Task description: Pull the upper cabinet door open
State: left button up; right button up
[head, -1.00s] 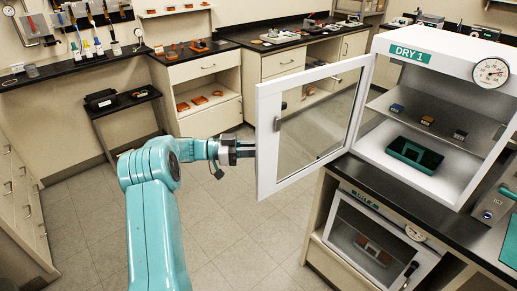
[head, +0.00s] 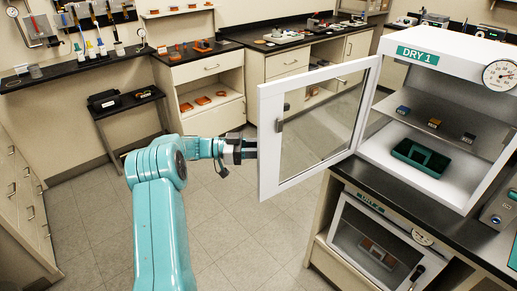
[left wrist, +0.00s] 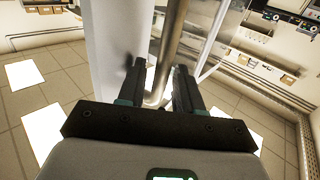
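The upper cabinet (head: 450,45), labelled DRY 1, stands on a black bench top at the right. Its white-framed glass door (head: 270,165) is swung wide open to the left, showing the shelf and interior. A dark latch piece (head: 279,116) shows on the door frame. My left gripper (head: 252,150) is at the door's free edge, partly hidden behind the frame. In the left wrist view, my left gripper's fingers (left wrist: 158,72) stand apart on either side of the metal bar handle (left wrist: 169,45), with visible gaps. My right gripper is in neither view.
A green tray (head: 420,158) and several small blocks sit inside the cabinet. A lower cabinet, DRY 2 (head: 375,243), is shut beneath the bench top (head: 440,228). Floor to the left of the door is clear. Drawers line the left wall.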

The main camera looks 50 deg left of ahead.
pick_arm(q)
jog(key=shift+w+f, duration=0.1)
jog(key=shift+s+a, duration=0.2)
jog(key=shift+s, duration=0.2)
jog(key=b+v, duration=0.3)
jog(key=v, duration=1.2)
jog(key=shift+a, duration=0.2)
jog(key=shift+s, duration=0.15)
